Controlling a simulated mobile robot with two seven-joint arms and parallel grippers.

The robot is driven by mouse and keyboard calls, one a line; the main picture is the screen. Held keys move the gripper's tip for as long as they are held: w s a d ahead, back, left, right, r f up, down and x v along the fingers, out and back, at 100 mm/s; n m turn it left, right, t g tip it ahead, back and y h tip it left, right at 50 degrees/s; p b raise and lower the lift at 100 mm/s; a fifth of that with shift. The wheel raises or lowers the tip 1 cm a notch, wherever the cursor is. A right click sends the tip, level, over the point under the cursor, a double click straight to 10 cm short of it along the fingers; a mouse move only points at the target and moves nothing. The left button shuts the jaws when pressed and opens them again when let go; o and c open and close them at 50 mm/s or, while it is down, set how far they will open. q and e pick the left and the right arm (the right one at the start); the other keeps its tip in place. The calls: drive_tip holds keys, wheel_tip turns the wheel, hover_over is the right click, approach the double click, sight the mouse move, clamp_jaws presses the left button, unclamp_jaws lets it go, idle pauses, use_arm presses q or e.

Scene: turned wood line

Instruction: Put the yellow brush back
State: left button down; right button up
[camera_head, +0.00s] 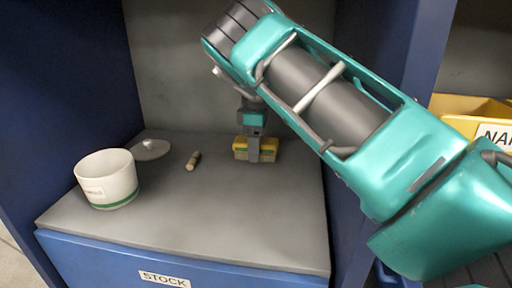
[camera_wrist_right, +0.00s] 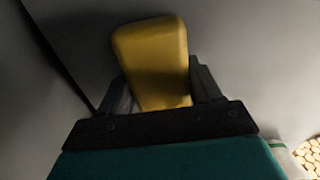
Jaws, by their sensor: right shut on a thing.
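The yellow brush (camera_head: 241,149) is at the back right of the grey shelf top in the head view. It has a yellow upper part and a paler lower part. My right gripper (camera_head: 254,150) reaches down from above and is shut on it. In the right wrist view the yellow brush (camera_wrist_right: 153,62) stands between the two dark fingers of the right gripper (camera_wrist_right: 160,92), slightly tilted in the picture. I cannot tell whether the brush touches the shelf. My left gripper is in neither view.
A white pot (camera_head: 108,180) with a green band stands at the left of the grey shelf top (camera_head: 215,220). A pale round lid (camera_head: 150,150) and a small wooden peg (camera_head: 193,161) lie near it. The drawer below is labelled STOCK (camera_head: 165,280). A yellow bin (camera_head: 465,108) is at the right.

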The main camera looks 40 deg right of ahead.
drive_tip(key=shift+r, duration=0.1)
drive_tip(key=o, duration=1.2)
wheel_tip(320, 180, up, 11)
drive_tip(key=p, duration=0.2)
drive_tip(key=shift+r+p, duration=0.15)
drive_tip(key=shift+p, duration=0.15)
drive_tip(key=shift+r, duration=0.4)
drive_tip(key=shift+f, duration=0.1)
